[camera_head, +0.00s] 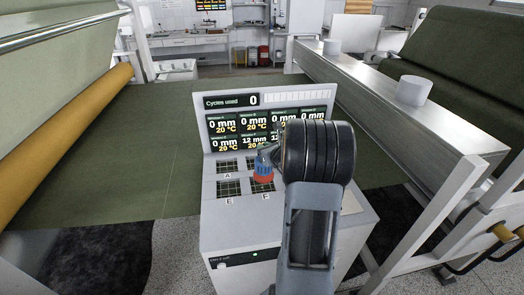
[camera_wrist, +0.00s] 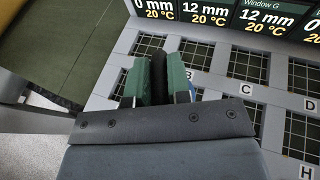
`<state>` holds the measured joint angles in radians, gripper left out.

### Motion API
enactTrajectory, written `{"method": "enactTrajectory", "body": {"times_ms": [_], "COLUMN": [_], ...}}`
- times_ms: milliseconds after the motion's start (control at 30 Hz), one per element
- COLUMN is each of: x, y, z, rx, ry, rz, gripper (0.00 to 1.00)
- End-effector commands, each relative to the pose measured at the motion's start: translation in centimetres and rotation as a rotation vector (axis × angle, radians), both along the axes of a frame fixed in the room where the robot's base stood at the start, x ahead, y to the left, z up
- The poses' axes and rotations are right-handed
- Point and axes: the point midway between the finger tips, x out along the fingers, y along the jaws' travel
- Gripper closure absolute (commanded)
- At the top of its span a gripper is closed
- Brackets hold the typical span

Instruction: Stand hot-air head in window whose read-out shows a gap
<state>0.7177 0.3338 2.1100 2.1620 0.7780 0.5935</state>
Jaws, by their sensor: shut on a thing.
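The hot-air head (camera_head: 263,168), blue with a red lower end, is held upright in my gripper (camera_head: 267,150) over the window panel, between the B and F windows. Whether its red end touches the panel cannot be told. The console (camera_head: 293,97) has a read-out screen. Its top row shows 0 mm; in the bottom row E shows 0 mm, F 12 mm (camera_head: 255,142) and G 12 mm (camera_wrist: 262,21). The H read-out is partly cut off.
Gridded windows A (camera_head: 227,166), E (camera_head: 228,188) and F (camera_head: 262,187) show bare; C (camera_wrist: 247,66), D (camera_wrist: 303,78) and H (camera_wrist: 302,136) show in the wrist view. Green sheet (camera_head: 110,150) lies left of the console. A metal beam (camera_head: 400,105) stands right.

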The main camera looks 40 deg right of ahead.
Motion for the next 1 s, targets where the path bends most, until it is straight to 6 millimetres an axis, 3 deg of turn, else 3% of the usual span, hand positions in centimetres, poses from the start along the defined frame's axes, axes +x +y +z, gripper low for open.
{"method": "enactTrajectory", "body": {"times_ms": [333, 633, 1000], "x": [2.9, 3.7, 3.9], "y": [-1.2, -1.5, -1.6], "z": [-3.6, -4.6, -7.9], "rx": [-0.001, 0.0, -0.002], "ry": [-0.003, -0.004, -0.004], "rz": [0.004, 0.006, 0.006], "gripper": [1.0, 1.0, 1.0]}}
